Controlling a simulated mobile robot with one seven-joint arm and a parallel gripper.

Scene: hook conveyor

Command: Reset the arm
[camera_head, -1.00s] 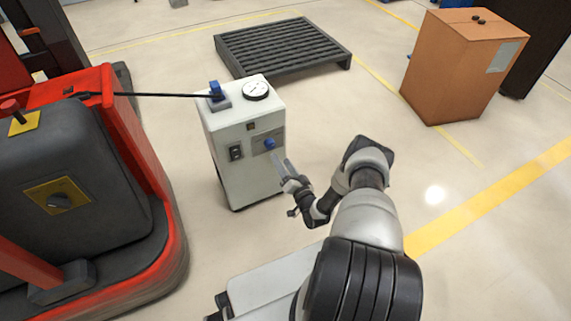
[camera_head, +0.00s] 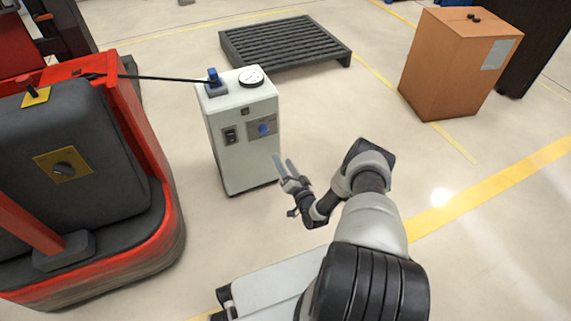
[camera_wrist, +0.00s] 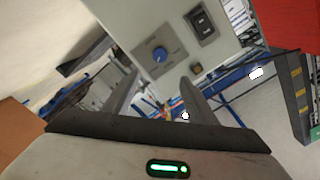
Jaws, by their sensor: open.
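My gripper (camera_head: 283,167) is open and empty in the head view, its two fingers pointing up toward the white cabinet. It is in front of the cabinet's lower right side and looks apart from it. In the wrist view my gripper (camera_wrist: 158,98) shows two spread fingers with nothing between them. The white cabinet (camera_head: 240,160) stands on the floor and has a blue knob (camera_head: 263,129) on its front. The wrist view shows the blue knob (camera_wrist: 160,54) on its grey plate, with a black switch beside it. My arm is bent at the elbow.
A red and grey truck (camera_head: 150,200) stands at the left, with a black cable (camera_head: 160,79) running to the blue plug (camera_head: 213,77) on the cabinet top. A dark pallet (camera_head: 285,45) lies behind. A cardboard box (camera_head: 450,75) stands at the right. Floor between is clear.

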